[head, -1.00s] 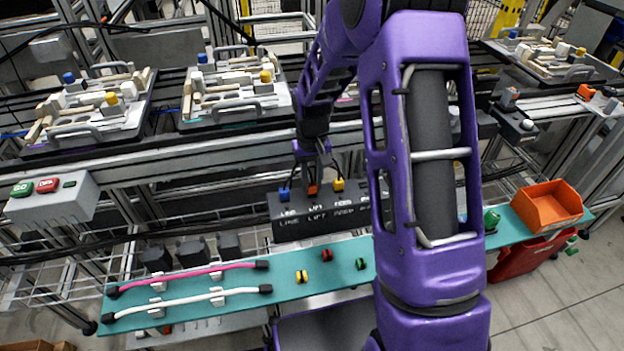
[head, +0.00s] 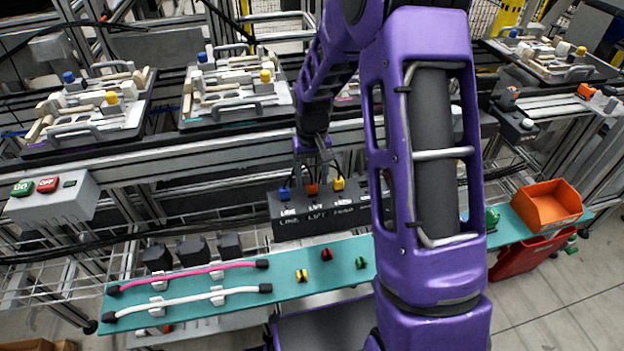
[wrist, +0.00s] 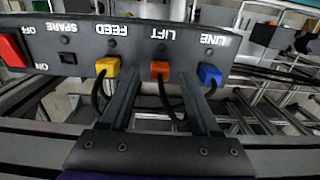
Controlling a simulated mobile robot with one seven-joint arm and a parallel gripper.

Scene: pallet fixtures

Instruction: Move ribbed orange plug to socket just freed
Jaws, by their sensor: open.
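The orange plug (head: 312,189) sits in the socket labelled LIFT on the black socket box (head: 290,232). In the wrist view the orange plug (wrist: 160,69) shows between my gripper's fingers (wrist: 160,78), with a finger on each side and gaps to the plug. My gripper (head: 315,168) is open and empty. A yellow plug (wrist: 107,67) is in FEED and a blue plug (wrist: 210,75) is in LINE. The SPARE socket (wrist: 68,58) looks empty. Dark cables hang from the plugs. Ribs on the orange plug are too small to make out.
A red switch (wrist: 13,50) is at the box's left end in the wrist view. A teal shelf (head: 240,295) in front holds cables and small connectors. An orange bin (head: 547,206) stands at the right. My arm hides part of the box in the head view.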

